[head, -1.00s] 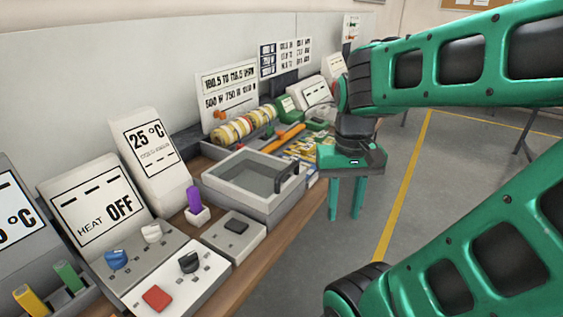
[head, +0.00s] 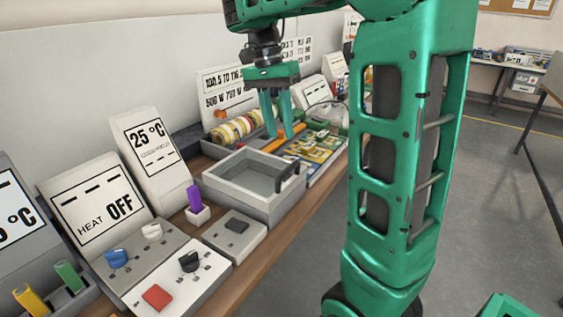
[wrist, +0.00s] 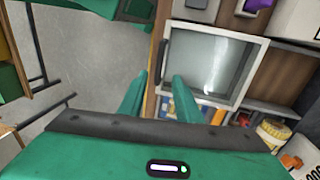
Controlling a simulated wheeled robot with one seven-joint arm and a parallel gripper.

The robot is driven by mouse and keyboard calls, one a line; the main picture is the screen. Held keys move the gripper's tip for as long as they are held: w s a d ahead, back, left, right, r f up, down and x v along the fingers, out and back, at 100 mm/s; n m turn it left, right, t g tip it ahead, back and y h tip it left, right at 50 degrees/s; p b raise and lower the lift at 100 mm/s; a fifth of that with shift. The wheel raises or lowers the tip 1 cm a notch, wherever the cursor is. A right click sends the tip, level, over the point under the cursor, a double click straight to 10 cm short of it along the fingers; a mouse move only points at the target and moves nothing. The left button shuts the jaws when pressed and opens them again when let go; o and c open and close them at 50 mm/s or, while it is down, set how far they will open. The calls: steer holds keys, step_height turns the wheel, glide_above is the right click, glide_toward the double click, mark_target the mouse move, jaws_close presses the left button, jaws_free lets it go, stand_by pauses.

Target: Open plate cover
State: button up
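The plate cover appears to be the grey square frame (head: 222,186) with a recessed pane, on top of a box on the bench. It lies flat. A black handle (head: 288,176) sits on its right side. In the wrist view the cover's rim (wrist: 238,92) is at the upper right, with the handle (wrist: 160,60) along its left edge. My gripper (head: 280,137) points down above the bench, behind the cover in the head view. Its two fingers are apart with nothing between them. It does not touch the handle.
A striped yellow roll (head: 235,129), an orange bar (head: 285,138) and coloured small parts (head: 315,148) lie behind the cover. A grey switch box (head: 232,238), a purple lever (head: 194,198) and a knob panel (head: 178,280) stand in front. The floor (head: 310,255) right of the bench is open.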

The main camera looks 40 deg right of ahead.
steer(key=x, duration=0.9)
steer(key=shift+s+f, duration=0.1)
steer(key=shift+f, duration=0.25)
steer(key=shift+a, duration=0.1)
jaws_close()
